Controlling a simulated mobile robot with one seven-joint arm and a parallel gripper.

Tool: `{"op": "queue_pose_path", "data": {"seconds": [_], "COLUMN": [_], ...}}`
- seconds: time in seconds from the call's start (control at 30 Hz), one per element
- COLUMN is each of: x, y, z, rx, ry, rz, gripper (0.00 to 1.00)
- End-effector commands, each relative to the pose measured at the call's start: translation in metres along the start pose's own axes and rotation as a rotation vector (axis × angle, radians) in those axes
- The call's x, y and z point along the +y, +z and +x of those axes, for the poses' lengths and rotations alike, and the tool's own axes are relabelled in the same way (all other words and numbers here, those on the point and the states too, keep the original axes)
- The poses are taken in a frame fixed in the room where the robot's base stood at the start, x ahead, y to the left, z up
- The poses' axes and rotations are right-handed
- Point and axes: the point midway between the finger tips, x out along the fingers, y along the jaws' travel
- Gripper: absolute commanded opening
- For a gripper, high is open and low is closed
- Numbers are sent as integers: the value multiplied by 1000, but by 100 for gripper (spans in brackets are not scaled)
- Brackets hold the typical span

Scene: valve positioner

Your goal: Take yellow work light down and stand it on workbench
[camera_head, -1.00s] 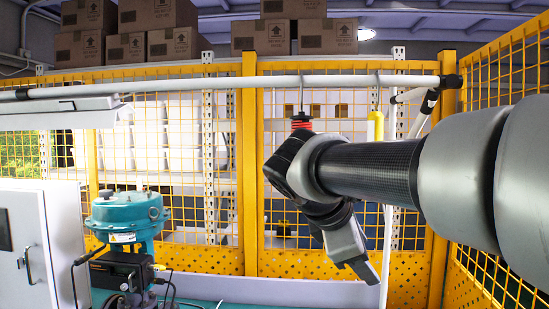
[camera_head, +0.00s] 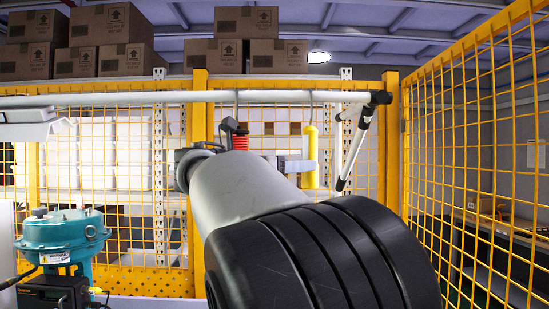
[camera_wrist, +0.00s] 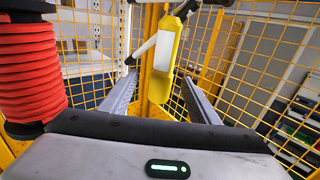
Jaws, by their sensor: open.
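The yellow work light (camera_head: 311,150) hangs upright from a hook on the white overhead rail (camera_head: 270,96). In the wrist view the light (camera_wrist: 166,60) shows a pale lens panel and a yellow body, and appears tilted. My gripper (camera_wrist: 158,88) is open, its two grey fingers to the left and right of the light's lower part in the picture. In the head view my gripper (camera_head: 300,164) is at the light's mid-height, with a finger overlapping it. I cannot tell whether it touches. My arm hides much of the lower middle, and the workbench top is not clearly visible.
A red coiled hose (camera_head: 240,139) hangs just left of the light; it is close beside my gripper in the wrist view (camera_wrist: 30,72). A teal valve actuator (camera_head: 62,238) stands lower left. Yellow mesh fencing (camera_head: 470,150) bounds the back and right.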

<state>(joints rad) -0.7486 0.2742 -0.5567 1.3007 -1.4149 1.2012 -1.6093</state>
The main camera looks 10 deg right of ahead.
Motion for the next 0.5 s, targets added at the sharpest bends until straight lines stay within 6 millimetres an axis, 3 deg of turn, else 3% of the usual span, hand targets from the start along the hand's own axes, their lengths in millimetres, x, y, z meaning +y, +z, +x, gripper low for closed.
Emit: {"op": "queue_pose_path", "data": {"seconds": [0.27,0.5], "x": [-2,-5], "y": [2,5], "z": [22,57], "rx": [1,0], "ry": [-1,-1], "rz": [1,1], "gripper": [56,56]}}
